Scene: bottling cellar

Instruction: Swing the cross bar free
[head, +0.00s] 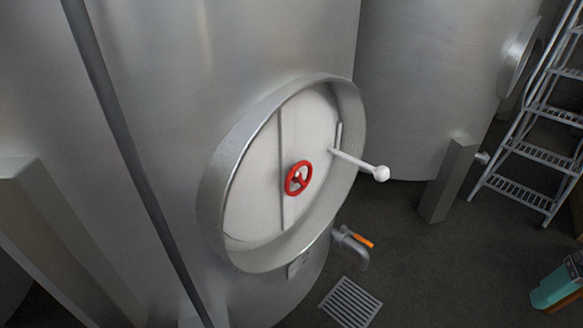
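The tank's round door (250,195) is a pale disc set inside a deep metal rim (216,180). A thin grey cross bar (282,150) runs nearly upright over the door from top to bottom. A red handwheel (299,178) sits near the middle, just right of the bar. A white handle (358,162) with a ball knob (381,174) sticks out from the door's right side, past the rim. I cannot tell how the bar's ends are held. My gripper is not in view.
Below the door is a tap with an orange lever (357,239). A floor drain grate (350,302) lies below it. A second tank (440,80) and a metal ladder (530,150) stand right. A teal object (556,286) is at the lower right edge. Dark floor between is clear.

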